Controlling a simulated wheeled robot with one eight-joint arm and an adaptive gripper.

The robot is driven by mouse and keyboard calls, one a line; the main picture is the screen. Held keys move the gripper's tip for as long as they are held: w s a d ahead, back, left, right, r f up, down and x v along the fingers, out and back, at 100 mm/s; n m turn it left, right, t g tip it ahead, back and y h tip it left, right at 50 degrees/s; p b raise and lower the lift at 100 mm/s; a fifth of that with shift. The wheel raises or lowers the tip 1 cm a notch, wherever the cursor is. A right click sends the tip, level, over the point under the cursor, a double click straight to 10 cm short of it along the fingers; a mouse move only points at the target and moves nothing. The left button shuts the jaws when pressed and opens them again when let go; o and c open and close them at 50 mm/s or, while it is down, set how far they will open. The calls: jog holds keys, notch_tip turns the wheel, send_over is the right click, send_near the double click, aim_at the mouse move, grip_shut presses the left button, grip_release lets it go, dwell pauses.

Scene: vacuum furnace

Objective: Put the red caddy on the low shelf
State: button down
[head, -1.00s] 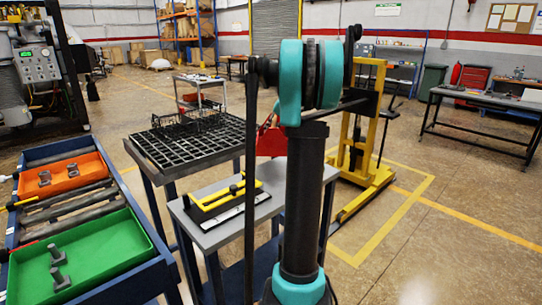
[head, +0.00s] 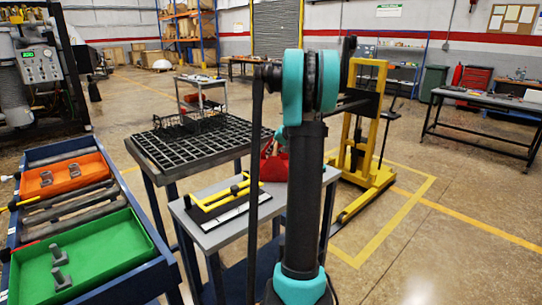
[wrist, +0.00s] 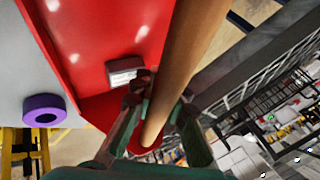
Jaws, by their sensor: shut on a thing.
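The red caddy (head: 277,167) shows in the head view at the back right of the grey-topped table (head: 213,236), partly hidden behind my arm. I cannot tell whether it touches the tabletop. In the wrist view the red caddy (wrist: 95,45) fills the upper left, with a pale label and a round wooden handle (wrist: 190,50). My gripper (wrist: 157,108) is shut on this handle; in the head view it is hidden. A blue lower shelf (head: 236,284) sits under the grey-topped table, partly covered by my arm.
A yellow-handled black fixture (head: 225,195) lies on the grey top. A black grid table (head: 185,148) stands behind left, and a blue roller bench with orange and green trays (head: 95,262) at left. A yellow stacker (head: 365,150) stands right. A purple ring (wrist: 43,110) shows in the wrist view.

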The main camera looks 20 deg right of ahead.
jog(key=c, duration=1.5)
grip_release()
